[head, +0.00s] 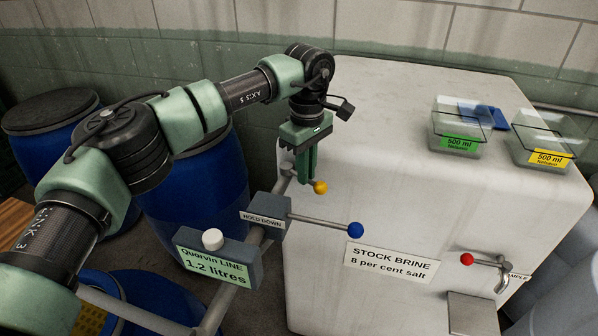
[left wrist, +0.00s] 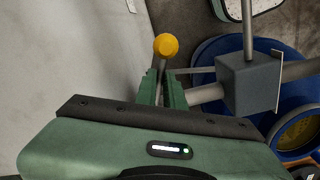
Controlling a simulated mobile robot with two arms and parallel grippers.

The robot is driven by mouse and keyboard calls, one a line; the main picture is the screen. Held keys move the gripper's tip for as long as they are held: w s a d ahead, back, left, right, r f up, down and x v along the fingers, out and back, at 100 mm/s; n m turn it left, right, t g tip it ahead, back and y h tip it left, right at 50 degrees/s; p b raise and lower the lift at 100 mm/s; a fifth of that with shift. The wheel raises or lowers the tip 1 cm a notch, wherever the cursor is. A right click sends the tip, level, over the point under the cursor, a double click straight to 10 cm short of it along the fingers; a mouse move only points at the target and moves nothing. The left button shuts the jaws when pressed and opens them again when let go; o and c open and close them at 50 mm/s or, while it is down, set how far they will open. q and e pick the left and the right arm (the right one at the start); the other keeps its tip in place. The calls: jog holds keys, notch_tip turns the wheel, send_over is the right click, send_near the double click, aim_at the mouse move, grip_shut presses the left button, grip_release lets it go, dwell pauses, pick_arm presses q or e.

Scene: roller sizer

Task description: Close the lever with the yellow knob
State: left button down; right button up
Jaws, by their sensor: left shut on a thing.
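The lever with the yellow knob (head: 320,187) is beside the white tank, behind the HOLD DOWN block. My left gripper (head: 306,176) points down and is shut on the lever's rod just short of the knob. In the left wrist view the yellow knob (left wrist: 166,45) sticks out beyond the fingers (left wrist: 162,90), and the thin rod lies between them. My right gripper is not in view.
A blue-knobbed lever (head: 355,229) reaches right from the HOLD DOWN block (head: 264,217). A red-knobbed tap (head: 467,259) is on the white tank (head: 400,130). Two labelled containers (head: 460,130) stand on the tank. A Quervin LINE box (head: 218,262) and blue drums (head: 195,195) are at left.

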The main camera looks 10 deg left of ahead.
pick_arm(q)
jog(key=shift+w+d+n, duration=0.3)
jog(key=shift+w+n, duration=0.4)
jog(key=shift+n, duration=0.7)
jog(key=shift+r, duration=0.1)
jog(key=c, duration=1.5)
grip_release()
notch_tip(320, 180, up, 8)
jog(key=shift+f+b, duration=0.15)
jog(key=shift+b, duration=0.25)
